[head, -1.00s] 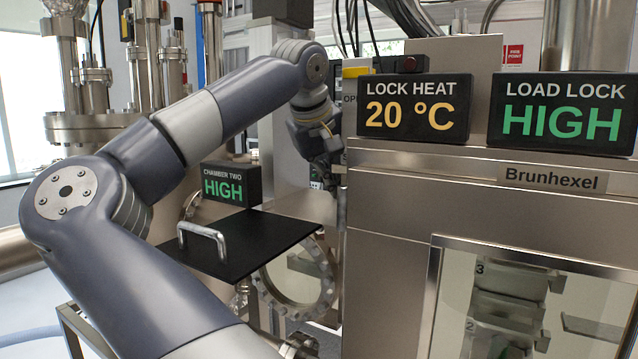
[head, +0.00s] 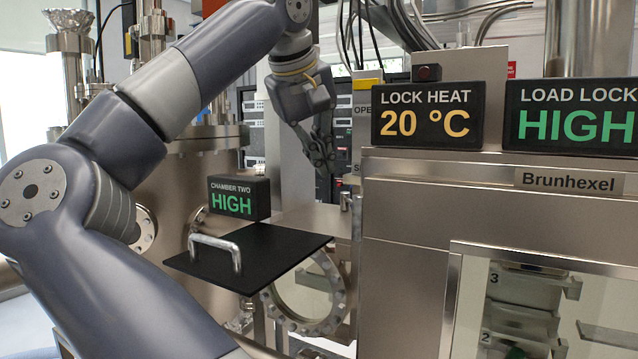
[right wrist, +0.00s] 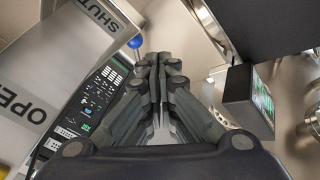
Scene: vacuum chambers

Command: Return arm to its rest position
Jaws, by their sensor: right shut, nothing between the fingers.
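My right arm (head: 150,120) reaches across the left half of the head view and bends down at the wrist. My right gripper (head: 328,168) hangs in the air behind the black plate, left of the lock heat display. Its fingers are closed together and empty, as the right wrist view also shows (right wrist: 157,62). My left gripper does not show in either view.
The lock heat display (head: 427,115) reads 20 °C; the load lock display (head: 575,115) reads HIGH. The chamber two display (head: 238,198) reads HIGH. A black plate (head: 265,262) with a metal handle (head: 216,246) lies below the gripper. An open/shut sign (right wrist: 45,75) is close by in the wrist view.

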